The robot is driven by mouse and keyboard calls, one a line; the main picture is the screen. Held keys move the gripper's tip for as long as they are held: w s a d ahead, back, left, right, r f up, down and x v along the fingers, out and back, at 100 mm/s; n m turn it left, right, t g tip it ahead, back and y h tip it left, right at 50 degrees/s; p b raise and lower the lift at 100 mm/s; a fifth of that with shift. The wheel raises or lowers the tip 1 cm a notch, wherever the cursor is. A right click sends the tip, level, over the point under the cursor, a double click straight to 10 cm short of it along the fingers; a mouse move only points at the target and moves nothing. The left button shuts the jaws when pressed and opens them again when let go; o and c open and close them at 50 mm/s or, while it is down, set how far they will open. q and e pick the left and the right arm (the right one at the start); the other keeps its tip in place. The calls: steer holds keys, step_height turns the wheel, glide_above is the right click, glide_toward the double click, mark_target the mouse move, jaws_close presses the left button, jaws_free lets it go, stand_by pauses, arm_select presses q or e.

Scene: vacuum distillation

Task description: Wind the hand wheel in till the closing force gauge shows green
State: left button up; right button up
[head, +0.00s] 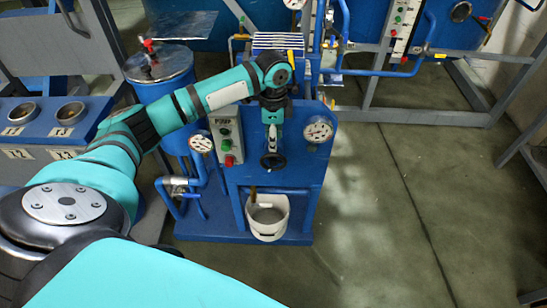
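The small black hand wheel (273,161) is on the front of the blue machine, above a white bucket. My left arm reaches in from the left, and my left gripper (271,145) points down at the wheel from just above it. Its fingertips are at or very near the wheel's upper rim; I cannot tell whether they touch it or are closed. A round white gauge (318,130) is right of the wheel, and another gauge (201,144) is to the left. Both dials are too small to read, and I cannot tell which shows closing force. My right gripper is out of view.
A control box (227,136) with green and red buttons is left of the wheel. The white bucket (268,217) stands below on the blue base. A blue drum (161,72) is behind my arm. The floor to the right is clear.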

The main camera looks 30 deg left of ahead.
mark_target(273, 153)
arm_select(q)
step_height(273, 153, down, 9)
steer(key=shift+r, duration=0.2)
jaws_close()
stand_by(0.3)
